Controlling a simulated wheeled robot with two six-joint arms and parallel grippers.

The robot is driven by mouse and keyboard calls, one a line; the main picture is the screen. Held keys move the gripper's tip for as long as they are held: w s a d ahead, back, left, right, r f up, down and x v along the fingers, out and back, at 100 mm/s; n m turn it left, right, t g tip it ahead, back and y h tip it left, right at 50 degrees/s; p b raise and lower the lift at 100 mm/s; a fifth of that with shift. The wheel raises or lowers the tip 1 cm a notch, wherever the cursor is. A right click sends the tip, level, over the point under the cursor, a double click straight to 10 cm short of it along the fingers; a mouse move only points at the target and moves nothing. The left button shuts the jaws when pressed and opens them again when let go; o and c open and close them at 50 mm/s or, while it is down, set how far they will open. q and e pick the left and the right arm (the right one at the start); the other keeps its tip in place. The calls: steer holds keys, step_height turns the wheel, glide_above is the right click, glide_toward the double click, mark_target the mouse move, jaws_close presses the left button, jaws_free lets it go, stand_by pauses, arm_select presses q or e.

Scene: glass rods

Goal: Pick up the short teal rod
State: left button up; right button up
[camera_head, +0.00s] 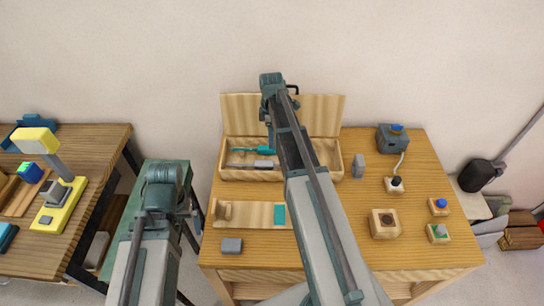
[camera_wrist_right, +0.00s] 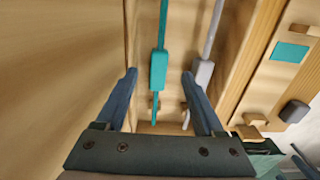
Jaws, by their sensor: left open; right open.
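A teal rod with a thicker block on it (camera_head: 262,150) lies in the open wooden box (camera_head: 240,174) at the back of the table. In the right wrist view the teal rod (camera_wrist_right: 158,70) runs lengthwise between the two open fingers of my right gripper (camera_wrist_right: 160,76), beyond their tips and apparently untouched. The gripper is empty; in the head view its fingers are largely hidden by my arm. A grey rod with a similar block (camera_wrist_right: 202,75) lies beside the teal one, behind the right fingertip. My left gripper (camera_head: 191,212) is open, over the green bench at the left, far from the box.
The box's raised lid (camera_head: 320,110) stands behind it. In front lies a wooden board (camera_head: 250,214) with a teal patch, and a grey block (camera_head: 231,246). A grey device (camera_head: 391,140) and several button blocks stand at the right. A yellow lamp (camera_head: 37,140) stands on the left table.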

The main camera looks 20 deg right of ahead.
steer(key=shift+f, duration=0.3)
step_height(320, 180, down, 5)
steer(key=b, duration=0.5)
steer(key=shift+d+f, duration=0.1)
steer(key=shift+d, duration=0.05)
jaws_close()
